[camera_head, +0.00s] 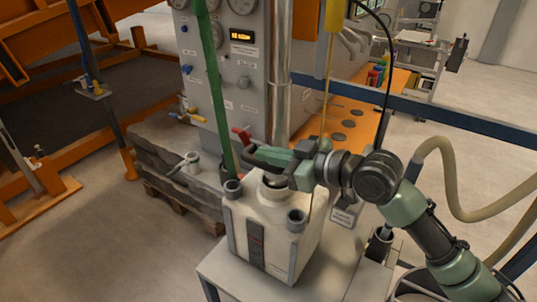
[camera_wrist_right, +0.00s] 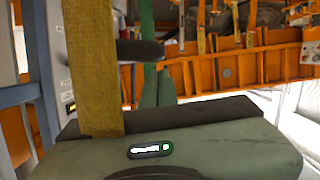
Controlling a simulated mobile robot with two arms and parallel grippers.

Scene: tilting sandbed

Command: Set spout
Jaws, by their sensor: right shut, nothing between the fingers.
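A white canister (camera_head: 245,230) with dark-ringed necks on top stands on a pale bench. My right gripper (camera_head: 252,150) is above its top, pointing left, shut and empty. It hides part of the canister's top and the panel behind. A red lever-like part (camera_head: 241,134) shows right by the fingertips; I cannot tell if they touch. A small pale fitting with a grey handle (camera_head: 190,160) sits on the grey stone-like block to the left. I cannot tell for sure which part is the spout. My left gripper is not in view.
A grey instrument panel (camera_head: 235,75) with gauges and valves stands behind the canister. A green pole (camera_head: 215,85) and a yellow hanging strip (camera_head: 331,50) are close to my right arm. The pale bench (camera_head: 330,270) is partly clear; orange frames (camera_head: 50,195) stand at left.

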